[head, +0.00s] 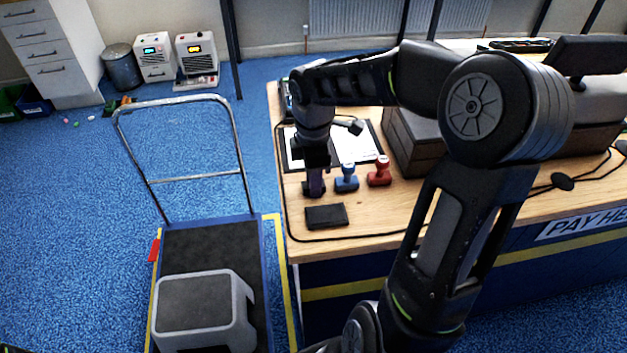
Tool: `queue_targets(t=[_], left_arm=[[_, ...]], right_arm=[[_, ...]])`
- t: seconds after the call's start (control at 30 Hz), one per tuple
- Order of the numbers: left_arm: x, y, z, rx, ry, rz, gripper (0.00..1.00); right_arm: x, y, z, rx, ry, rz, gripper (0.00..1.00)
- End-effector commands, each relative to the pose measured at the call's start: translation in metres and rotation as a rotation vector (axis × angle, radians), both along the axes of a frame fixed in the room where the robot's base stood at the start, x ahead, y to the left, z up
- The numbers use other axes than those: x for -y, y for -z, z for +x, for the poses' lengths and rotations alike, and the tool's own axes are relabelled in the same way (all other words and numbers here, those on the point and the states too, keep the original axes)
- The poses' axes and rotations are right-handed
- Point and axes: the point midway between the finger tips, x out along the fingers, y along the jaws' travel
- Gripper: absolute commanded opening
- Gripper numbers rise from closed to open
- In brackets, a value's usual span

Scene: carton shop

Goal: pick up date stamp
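Three stamps stand upright in a row on the wooden counter in the head view: a dark purple one (315,186), a blue one (346,178) and a red one (379,172). I cannot read which is the date stamp. My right gripper (316,168) points down directly over the purple stamp, its fingertips at the stamp's handle. The fingers are dark and small here, so whether they are closed on the handle is unclear. The purple stamp's base appears to be on the counter. My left gripper is out of view.
A black ink pad (326,216) lies in front of the stamps. A clipboard with paper (360,147) lies behind them. A dark box-like unit (408,140) stands to the right. A cable runs along the counter's edge. A trolley (210,247) with a grey step stool (205,305) stands left.

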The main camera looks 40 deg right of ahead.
Motion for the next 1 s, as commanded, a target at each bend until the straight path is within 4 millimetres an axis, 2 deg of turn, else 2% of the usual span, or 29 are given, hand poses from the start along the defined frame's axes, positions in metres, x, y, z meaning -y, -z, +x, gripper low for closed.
queue_targets(t=[0.03,0.37,0.77,0.87,1.0], left_arm=[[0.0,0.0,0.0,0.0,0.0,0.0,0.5],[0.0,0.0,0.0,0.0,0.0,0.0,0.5],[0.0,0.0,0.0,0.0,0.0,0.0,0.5],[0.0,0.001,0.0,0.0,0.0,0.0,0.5],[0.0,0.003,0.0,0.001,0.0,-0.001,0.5]], right_arm=[[0.0,0.0,0.0,0.0,0.0,0.0,0.26],[0.0,0.0,0.0,0.0,0.0,0.0,0.0],[0.0,-0.001,0.0,0.001,0.0,0.0,0.0],[0.001,-0.007,0.001,0.002,0.0,-0.002,0.0],[0.0,-0.026,0.001,0.005,0.0,-0.001,0.0]])
